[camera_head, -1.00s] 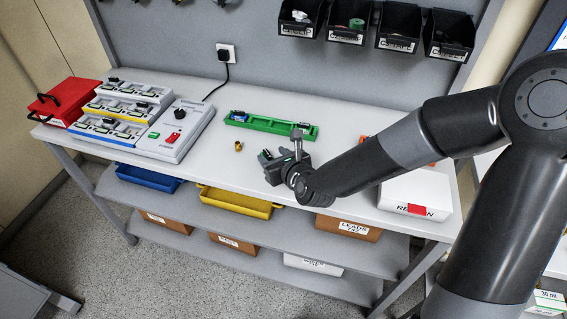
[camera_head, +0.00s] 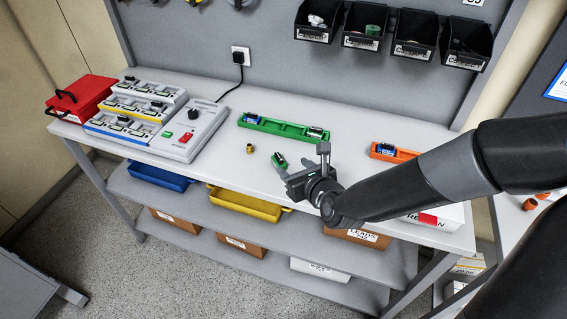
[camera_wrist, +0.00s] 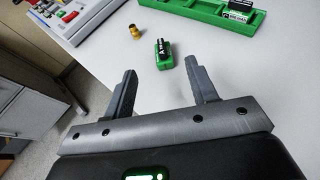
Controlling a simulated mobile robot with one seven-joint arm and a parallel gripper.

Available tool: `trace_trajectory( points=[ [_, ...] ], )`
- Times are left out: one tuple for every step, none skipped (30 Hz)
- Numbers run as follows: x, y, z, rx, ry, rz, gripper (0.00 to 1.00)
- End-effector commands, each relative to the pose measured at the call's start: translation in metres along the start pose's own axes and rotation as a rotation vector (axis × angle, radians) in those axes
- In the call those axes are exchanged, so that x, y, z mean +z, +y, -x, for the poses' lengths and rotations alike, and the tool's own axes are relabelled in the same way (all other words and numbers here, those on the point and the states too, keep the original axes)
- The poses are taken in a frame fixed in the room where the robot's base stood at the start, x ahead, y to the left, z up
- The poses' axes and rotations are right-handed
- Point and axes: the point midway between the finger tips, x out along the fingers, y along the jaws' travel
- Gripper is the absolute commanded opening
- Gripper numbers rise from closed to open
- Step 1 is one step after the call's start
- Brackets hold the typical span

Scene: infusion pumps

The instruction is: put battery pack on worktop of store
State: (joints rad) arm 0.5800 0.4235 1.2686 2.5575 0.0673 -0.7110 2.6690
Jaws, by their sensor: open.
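A green and black battery pack (camera_head: 279,161) lies on the white worktop (camera_head: 225,175), near its front edge. It also shows in the wrist view (camera_wrist: 164,54), just beyond my fingertips and between their lines. My gripper (camera_head: 305,166) is open and empty, beside the pack on its right in the head view. In the wrist view its two fingers (camera_wrist: 163,80) stand apart with nothing between them. The pack and the fingers look apart.
A green tray (camera_head: 284,129) with packs in it lies behind. A brass fitting (camera_head: 250,148) stands left of the pack. A charger with a red switch (camera_head: 180,135) and a red case (camera_head: 82,97) are at left. An orange tray (camera_head: 394,152) is at right.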

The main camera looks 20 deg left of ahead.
Motion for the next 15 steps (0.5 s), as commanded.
trace_trajectory(
  points=[
    [0.0, 0.0, 0.0, 0.0, 0.0, 0.0, 0.53],
    [0.0, 0.0, 0.0, 0.0, 0.0, 0.0, 0.53],
    [0.0, 0.0, 0.0, 0.0, 0.0, 0.0, 0.53],
    [0.0, 0.0, 0.0, 0.0, 0.0, 0.0, 0.53],
    [0.0, 0.0, 0.0, 0.0, 0.0, 0.0, 0.53],
    [0.0, 0.0, -0.001, 0.0, 0.0, -0.001, 0.53],
    [0.0, 0.0, -0.002, 0.001, -0.001, -0.002, 0.53],
    [-0.001, 0.0, -0.004, 0.002, -0.002, -0.004, 0.53],
    [-0.001, 0.001, -0.008, 0.004, -0.004, -0.007, 0.53],
    [-0.003, 0.001, -0.011, 0.004, -0.005, -0.008, 0.53],
    [-0.004, 0.001, -0.015, 0.006, -0.005, -0.009, 0.53],
    [-0.007, 0.001, -0.021, 0.006, -0.005, -0.01, 0.53],
    [-0.008, 0.002, -0.024, 0.006, -0.006, -0.009, 0.53],
    [-0.01, 0.001, -0.028, 0.005, -0.005, -0.009, 0.53],
    [-0.013, 0.001, -0.032, 0.004, -0.003, -0.007, 0.53]
  ],
)
